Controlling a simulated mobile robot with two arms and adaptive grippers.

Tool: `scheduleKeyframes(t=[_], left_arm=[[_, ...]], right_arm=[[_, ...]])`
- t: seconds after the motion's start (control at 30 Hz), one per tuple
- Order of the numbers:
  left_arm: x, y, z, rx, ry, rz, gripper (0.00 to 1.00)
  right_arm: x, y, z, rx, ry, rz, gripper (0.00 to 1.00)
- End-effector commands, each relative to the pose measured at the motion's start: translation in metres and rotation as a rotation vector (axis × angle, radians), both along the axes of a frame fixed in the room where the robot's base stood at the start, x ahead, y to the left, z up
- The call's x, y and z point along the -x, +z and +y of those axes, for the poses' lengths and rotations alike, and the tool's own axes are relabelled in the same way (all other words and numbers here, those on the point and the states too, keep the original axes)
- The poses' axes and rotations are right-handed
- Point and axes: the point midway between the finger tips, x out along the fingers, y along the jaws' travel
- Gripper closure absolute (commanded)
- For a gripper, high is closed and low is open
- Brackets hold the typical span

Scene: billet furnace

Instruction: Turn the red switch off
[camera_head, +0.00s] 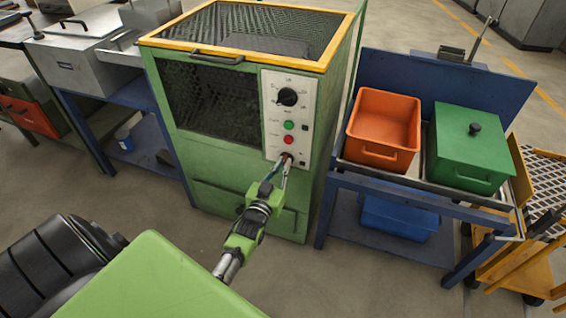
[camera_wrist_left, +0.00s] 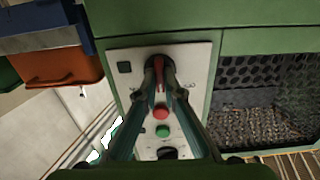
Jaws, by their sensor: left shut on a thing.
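The red switch (camera_wrist_left: 158,76) is at the lower end of the white control panel (camera_head: 301,82) on the green furnace (camera_head: 240,178). My left gripper (camera_head: 285,160) reaches the panel below the red button. In the left wrist view the fingers of my left gripper (camera_wrist_left: 158,66) are on either side of the red switch and shut on it. The fingertips hide the switch's sides, and its marks are too small to read. My right gripper is out of view.
A green button (camera_head: 289,125), a red button (camera_head: 288,139) and a black dial (camera_head: 288,97) sit above the switch. At right, a blue table (camera_head: 345,182) holds an orange bin (camera_head: 385,128) and a green lidded box (camera_head: 470,148). The floor before the furnace is clear.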

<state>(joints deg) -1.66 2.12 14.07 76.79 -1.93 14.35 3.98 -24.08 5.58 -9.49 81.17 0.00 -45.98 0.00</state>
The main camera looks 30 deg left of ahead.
Motion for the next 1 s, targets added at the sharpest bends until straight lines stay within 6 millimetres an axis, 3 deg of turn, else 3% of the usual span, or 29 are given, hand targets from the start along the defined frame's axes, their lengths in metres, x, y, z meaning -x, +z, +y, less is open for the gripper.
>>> scheduleKeyframes(t=[0.4, 1.0], left_arm=[[0.001, 0.0, 0.001, 0.382, 0.0, -0.09, 1.0], [0.001, -0.002, 0.002, 0.745, 0.001, -0.176, 1.0]], right_arm=[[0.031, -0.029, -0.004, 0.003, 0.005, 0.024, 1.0], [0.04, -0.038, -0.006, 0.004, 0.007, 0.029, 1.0]])
